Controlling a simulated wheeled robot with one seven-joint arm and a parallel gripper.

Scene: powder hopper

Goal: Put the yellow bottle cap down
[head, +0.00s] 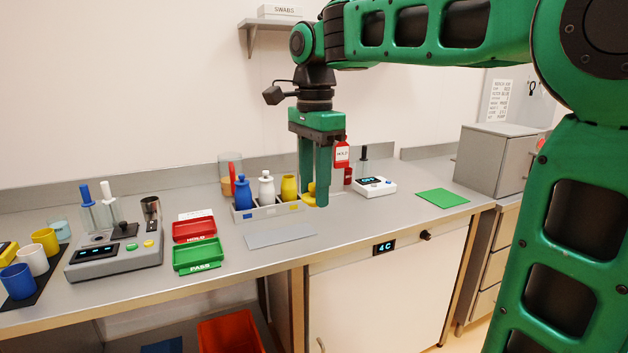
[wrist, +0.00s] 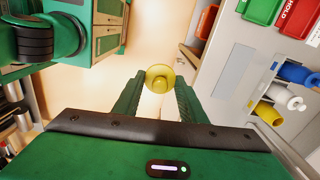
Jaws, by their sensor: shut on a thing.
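My gripper (head: 316,200) is shut on the yellow bottle cap (wrist: 160,78), which sits between the fingertips (wrist: 157,84) in the wrist view. In the head view the yellow cap (head: 311,191) is partly hidden by a finger. The gripper points down and holds the cap in the air, to the right of the bottle rack (head: 270,212). The yellow bottle (head: 289,187) stands in the rack without a visible cap, and also shows in the wrist view (wrist: 268,112). A bare grey mat (head: 281,238) lies in front of the rack.
A blue bottle (head: 242,192) and a white bottle (head: 266,188) stand in the rack. Left are the red HOLD tray (head: 194,229) and green PASS tray (head: 198,256). Right are a white device (head: 375,187) and a bare green mat (head: 442,198). The counter between is clear.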

